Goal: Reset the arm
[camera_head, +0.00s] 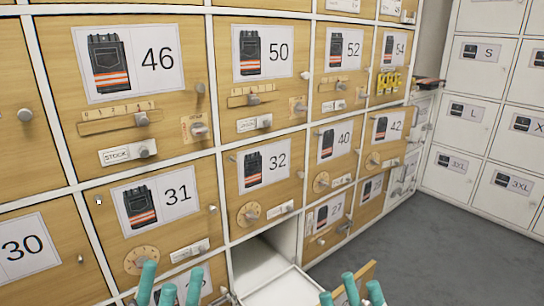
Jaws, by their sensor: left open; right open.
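My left gripper (169,288) shows only its teal fingertips at the bottom edge, in front of the lower row of the locker wall. Its fingers stand apart with nothing seen between them. My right gripper (350,291) also shows only teal fingertips at the bottom edge, to the right of the open white compartment (262,262). It is open, and nothing is seen in it. Both arms and the rest of the grippers are out of the frame.
Wooden locker fronts (186,167) with numbered workwear labels, knobs and sliders fill the left and middle. A white pulled-out drawer (285,291) sticks out at bottom centre. White lockers (472,143) with size labels stand at right. Grey floor (430,250) at lower right is clear.

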